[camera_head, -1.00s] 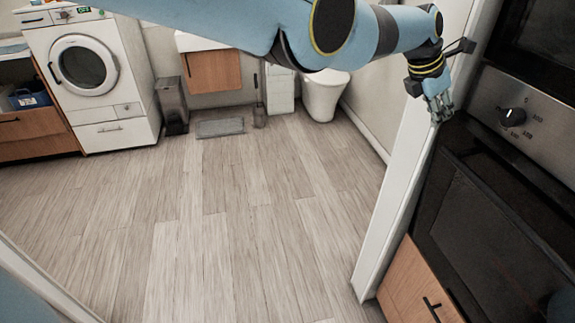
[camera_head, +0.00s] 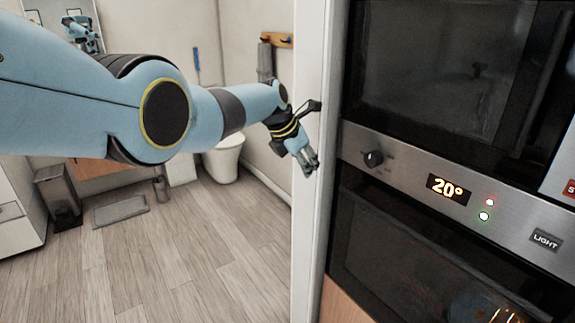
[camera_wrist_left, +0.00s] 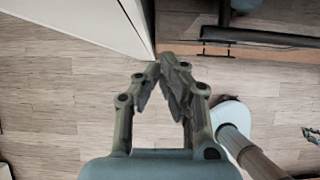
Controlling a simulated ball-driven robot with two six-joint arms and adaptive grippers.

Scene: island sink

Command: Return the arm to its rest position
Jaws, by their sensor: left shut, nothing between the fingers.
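My left arm (camera_head: 165,112) comes in from the left and reaches across the head view, light blue with black joints. Its gripper (camera_head: 312,170) points down and to the right in front of the white wall edge, just left of the oven. In the left wrist view the gripper (camera_wrist_left: 160,62) is shut, its fingertips together and nothing between them. Floorboards lie below it. My right gripper is in neither view for certain; a small gripper-like part shows at the right edge of the left wrist view.
The oven (camera_head: 440,190) with a lit 20° display stands at the right, close to the gripper. The white wall edge (camera_head: 312,70) is right behind it. A toilet (camera_head: 224,158), a bin (camera_head: 58,195) and a mat (camera_head: 120,209) are farther back. The wooden floor (camera_head: 190,260) is clear.

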